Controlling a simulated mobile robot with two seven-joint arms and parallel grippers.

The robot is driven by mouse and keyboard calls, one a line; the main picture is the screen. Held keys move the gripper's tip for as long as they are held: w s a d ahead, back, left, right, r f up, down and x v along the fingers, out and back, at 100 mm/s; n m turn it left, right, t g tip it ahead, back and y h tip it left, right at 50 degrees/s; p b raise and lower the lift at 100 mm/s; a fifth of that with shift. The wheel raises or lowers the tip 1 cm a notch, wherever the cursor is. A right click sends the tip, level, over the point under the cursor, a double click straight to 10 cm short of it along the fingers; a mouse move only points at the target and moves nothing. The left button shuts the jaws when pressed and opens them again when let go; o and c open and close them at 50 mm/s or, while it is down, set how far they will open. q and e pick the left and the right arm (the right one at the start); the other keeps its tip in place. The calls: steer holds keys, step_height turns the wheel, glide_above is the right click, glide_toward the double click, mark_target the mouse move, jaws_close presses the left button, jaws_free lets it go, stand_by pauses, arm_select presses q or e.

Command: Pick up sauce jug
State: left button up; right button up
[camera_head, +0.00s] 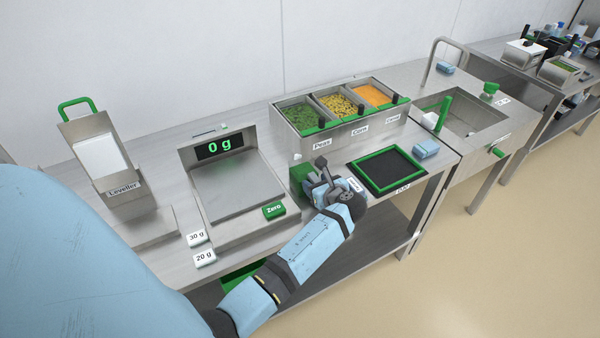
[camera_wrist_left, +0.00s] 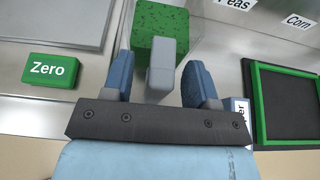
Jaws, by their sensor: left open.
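The sauce jug (camera_head: 300,174) looks like a small clear vessel with speckled green contents. It stands on the steel bench between the scale and the black green-framed mat, partly hidden by my left gripper (camera_head: 318,180). In the left wrist view the jug (camera_wrist_left: 160,22) is straight ahead, its grey handle (camera_wrist_left: 162,62) pointing toward me. My left gripper (camera_wrist_left: 161,82) is open, with one finger on each side of the handle and visible gaps to both. My right gripper is not in view.
The scale (camera_head: 238,190) reading 0 g, with its green Zero button (camera_head: 274,210), is left of the jug. Bins of peas, corn and carrots (camera_head: 340,132) stand behind it. The green-framed mat (camera_head: 388,170) and a blue sponge (camera_head: 426,149) are to the right.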

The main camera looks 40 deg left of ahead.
arm_select(q)
steer(key=shift+w+a+f, duration=0.1)
steer(key=shift+a+f, duration=0.05)
steer(key=shift+a, duration=0.1)
steer(key=shift+d, duration=0.1)
jaws_close()
steer(key=shift+r, duration=0.25)
